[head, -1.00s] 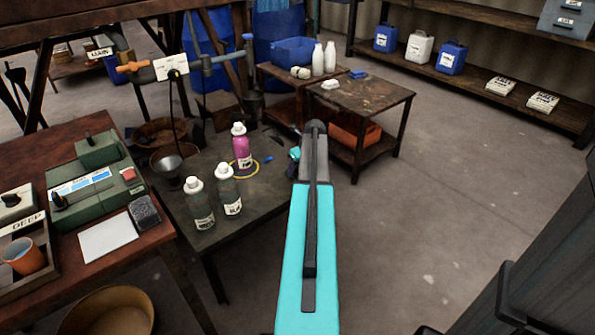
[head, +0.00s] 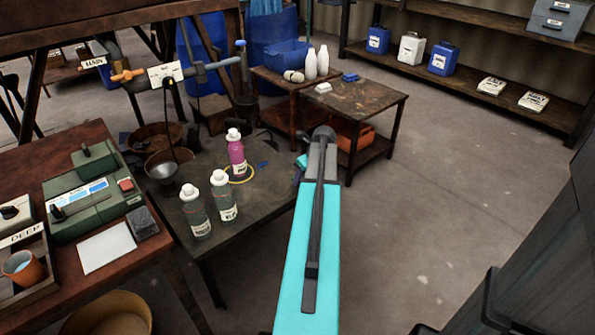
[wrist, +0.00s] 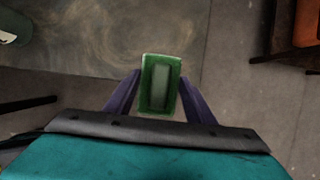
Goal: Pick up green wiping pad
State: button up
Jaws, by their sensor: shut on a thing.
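The green wiping pad (wrist: 160,86) shows in the wrist view as a small green block with a paler rectangle in its middle. My gripper (wrist: 160,74) is shut on it, with one purple finger on each side. Behind the pad lie the dark tabletop and, lower down, the floor, so it is by the table's edge. I cannot tell how high it is.
A wooden bench (head: 60,160) with green machines stands at left. A small brown table (head: 360,97) is beyond. Floor at right is clear.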

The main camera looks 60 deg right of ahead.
jog(key=s+a, duration=0.3)
jog(key=s, duration=0.3)
jog(key=shift+s+r+p, duration=0.3)
jog(key=shift+r+p, duration=0.05)
jog(key=shift+p, duration=0.05)
jog(key=shift+a, duration=0.1)
dwell(0.5)
